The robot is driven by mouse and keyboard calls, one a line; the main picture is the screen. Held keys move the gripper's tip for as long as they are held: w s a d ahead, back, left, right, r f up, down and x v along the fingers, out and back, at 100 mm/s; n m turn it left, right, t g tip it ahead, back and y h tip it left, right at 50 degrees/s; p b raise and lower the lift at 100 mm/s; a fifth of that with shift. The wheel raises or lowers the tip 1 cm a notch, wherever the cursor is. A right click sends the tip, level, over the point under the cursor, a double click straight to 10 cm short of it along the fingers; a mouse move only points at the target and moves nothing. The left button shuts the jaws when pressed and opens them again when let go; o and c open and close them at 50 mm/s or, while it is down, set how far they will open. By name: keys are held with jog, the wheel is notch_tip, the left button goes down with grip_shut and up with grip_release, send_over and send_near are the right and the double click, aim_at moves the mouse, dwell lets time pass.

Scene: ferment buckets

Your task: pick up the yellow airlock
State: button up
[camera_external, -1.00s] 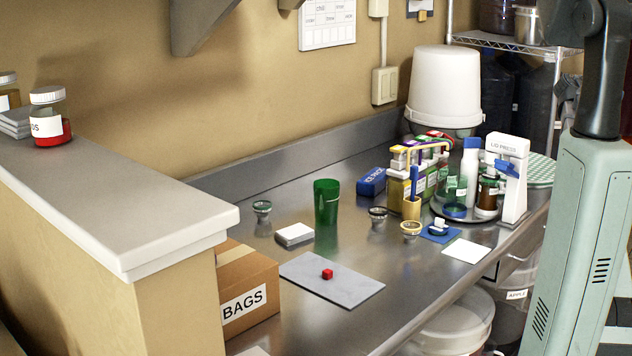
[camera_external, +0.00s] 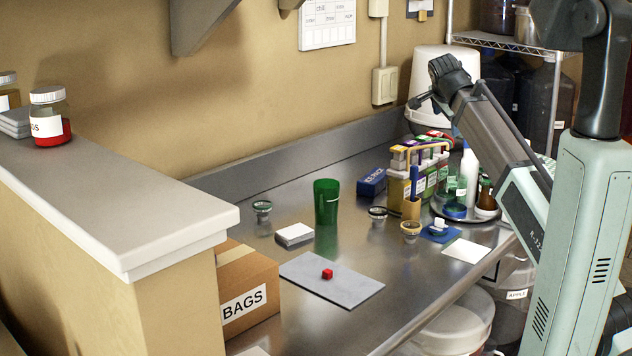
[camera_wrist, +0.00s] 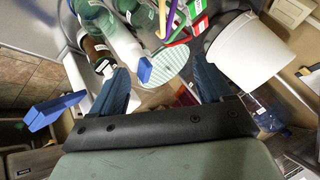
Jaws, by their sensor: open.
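A yellow strip (camera_wrist: 206,20) shows at the top of the wrist view, near red, green and purple ones. A small cup with a yellowish rim (camera_external: 411,228) stands in front of the rack. My gripper (camera_external: 420,103) is high above the back of the bench, over the rack and in front of the white bucket. In the wrist view its two blue fingers (camera_wrist: 161,84) are wide apart with nothing gripped.
A white bucket (camera_external: 421,70) stands behind the rack. Bottles, including a white one (camera_external: 469,172), crowd the tray to its right. A blue ice pack (camera_external: 372,181) and green tumbler (camera_external: 326,202) stand left.

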jog(key=s+a+f+g+y, duration=0.25)
jog(key=s+a+f, duration=0.25)
jog(key=s+a, duration=0.3)
jog(key=g, duration=0.5)
send_over(416, 226)
jog(key=s, duration=0.2)
notch_tip(416, 226, down, 6)
jog(key=shift+n+y, duration=0.25)
jog(key=shift+n, duration=0.05)
notch_tip(416, 226, down, 8)
jog(key=shift+r, duration=0.1)
jog(key=shift+w+a+f, duration=0.1)
jog(key=shift+a+f, duration=0.05)
jog(key=shift+f, duration=2.9)
jog(key=c, duration=1)
jog(key=shift+r, duration=0.1)
